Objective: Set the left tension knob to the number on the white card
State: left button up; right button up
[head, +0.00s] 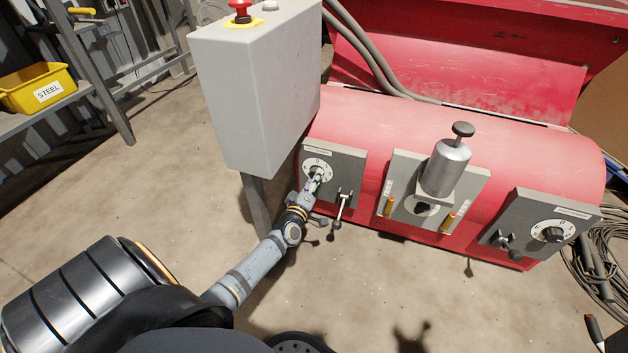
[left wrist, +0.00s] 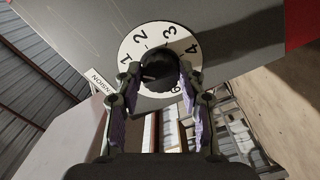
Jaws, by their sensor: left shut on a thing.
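The left tension knob (left wrist: 158,70) is black and sits on a white numbered dial (left wrist: 140,46) in the left wrist view. I read 1, 2, 3 and 4 around the dial; the lower part is partly hidden by my fingers. My left gripper (head: 315,177) is shut on the knob, one finger on each side. The left dial (head: 307,171) is on a grey plate on the red machine in the head view. The knob's pointer setting is not clear. I cannot make out a white card with a number.
A lever (head: 342,209) hangs just right of the left dial. A grey control box (head: 255,90) with a red button stands close behind my left arm. A metal cylinder (head: 446,168) and a right dial (head: 551,234) are farther right. A yellow STEEL bin (head: 38,88) is on shelving.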

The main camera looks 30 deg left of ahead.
pick_arm(q)
jog(key=o, duration=1.2)
jog(key=shift+s, duration=0.1)
jog(key=v, duration=1.2)
jog(key=shift+f, duration=0.1)
